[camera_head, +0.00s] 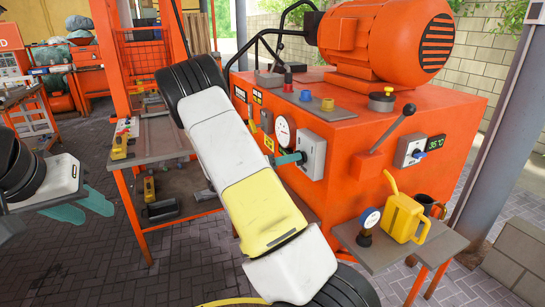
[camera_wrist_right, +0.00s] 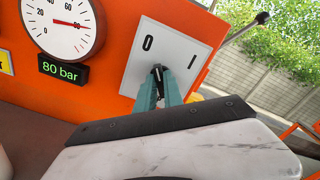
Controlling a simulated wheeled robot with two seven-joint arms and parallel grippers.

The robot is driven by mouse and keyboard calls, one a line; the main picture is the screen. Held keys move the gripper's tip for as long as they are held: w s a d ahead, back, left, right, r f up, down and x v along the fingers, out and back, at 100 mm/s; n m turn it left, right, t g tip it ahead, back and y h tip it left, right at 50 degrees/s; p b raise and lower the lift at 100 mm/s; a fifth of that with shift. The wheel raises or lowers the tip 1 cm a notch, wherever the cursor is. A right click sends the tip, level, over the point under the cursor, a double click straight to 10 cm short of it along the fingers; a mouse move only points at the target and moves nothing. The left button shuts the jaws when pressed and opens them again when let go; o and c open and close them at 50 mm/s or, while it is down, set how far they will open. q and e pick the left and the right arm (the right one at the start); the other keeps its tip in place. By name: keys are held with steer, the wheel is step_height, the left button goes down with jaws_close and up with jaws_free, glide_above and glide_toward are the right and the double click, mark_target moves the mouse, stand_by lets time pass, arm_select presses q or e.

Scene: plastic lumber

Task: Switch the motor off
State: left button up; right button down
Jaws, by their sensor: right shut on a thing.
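The orange motor (camera_head: 385,40) sits on top of a large orange machine cabinet (camera_head: 340,95). A white switch plate marked 0 and I (camera_wrist_right: 165,55) is on the cabinet front; its grey box shows in the head view (camera_head: 317,152). My right gripper (camera_head: 298,157) is at this box, its teal fingers shut on the black switch handle (camera_wrist_right: 158,75). The fingers hide part of the handle, and its exact setting is hard to tell. My left gripper (camera_head: 85,208) is at the far left, away from the cabinet, with its teal fingers apart and empty.
A pressure gauge (camera_wrist_right: 58,25) with an 80 bar display (camera_wrist_right: 63,69) is left of the switch. A yellow can (camera_head: 402,218) stands on a side shelf. A workbench (camera_head: 160,140) stands left.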

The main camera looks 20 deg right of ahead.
stand_by(0.3)
steer(key=c, duration=1.5)
jaws_free()
steer(key=shift+o, duration=0.2)
steer(key=shift+a, duration=0.15)
steer(key=a, duration=0.7)
steer(key=shift+s+a, duration=0.25)
steer(key=shift+a, duration=0.05)
